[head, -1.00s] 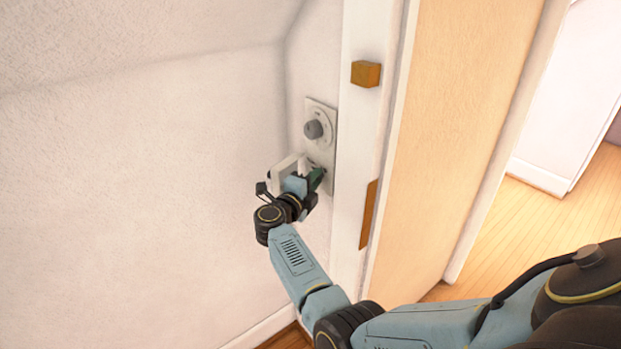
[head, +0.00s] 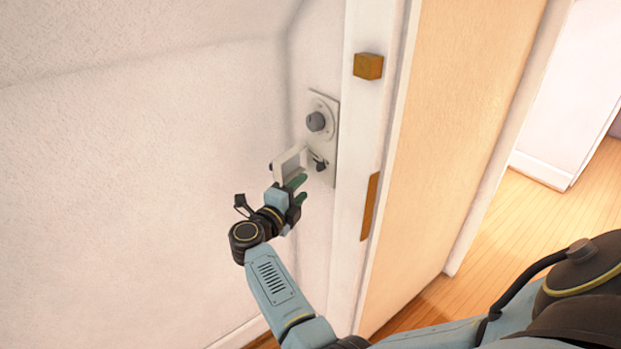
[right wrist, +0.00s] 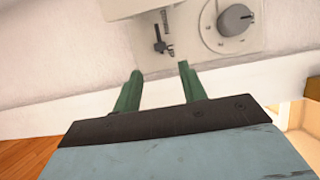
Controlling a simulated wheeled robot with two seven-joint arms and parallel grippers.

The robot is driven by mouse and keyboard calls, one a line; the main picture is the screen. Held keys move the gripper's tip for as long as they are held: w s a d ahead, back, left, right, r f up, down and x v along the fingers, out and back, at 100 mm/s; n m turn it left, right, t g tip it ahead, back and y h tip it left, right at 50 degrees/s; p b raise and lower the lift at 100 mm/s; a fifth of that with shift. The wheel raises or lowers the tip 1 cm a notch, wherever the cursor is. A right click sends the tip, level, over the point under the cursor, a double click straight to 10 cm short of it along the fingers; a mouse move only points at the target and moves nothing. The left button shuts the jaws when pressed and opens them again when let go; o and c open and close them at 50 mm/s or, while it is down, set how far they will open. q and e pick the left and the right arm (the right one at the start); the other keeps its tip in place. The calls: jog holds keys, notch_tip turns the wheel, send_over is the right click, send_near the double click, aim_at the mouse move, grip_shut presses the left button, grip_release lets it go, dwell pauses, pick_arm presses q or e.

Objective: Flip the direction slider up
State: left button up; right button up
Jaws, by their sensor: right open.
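A pale wall panel (head: 326,103) carries a grey dial (head: 316,121) and, below it, a small dark slider lever (head: 320,165). The lever also shows in the right wrist view (right wrist: 159,44), beside a slot in the panel; I cannot tell which end of its travel it is at. My right gripper (head: 299,184) is open and empty, just below and left of the lever. In the right wrist view its green fingers (right wrist: 160,72) stand apart, with the lever beyond the gap and not touched. My left gripper is out of view.
A white box-like piece (head: 290,165) sticks out by the panel, close to my right gripper. A door frame with brown metal blocks (head: 368,66) stands right of the panel. Plain wall (head: 130,160) lies to the left. Wooden floor (head: 500,235) shows through the opening at right.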

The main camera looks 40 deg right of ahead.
jog(key=v, duration=0.5)
dwell(0.4)
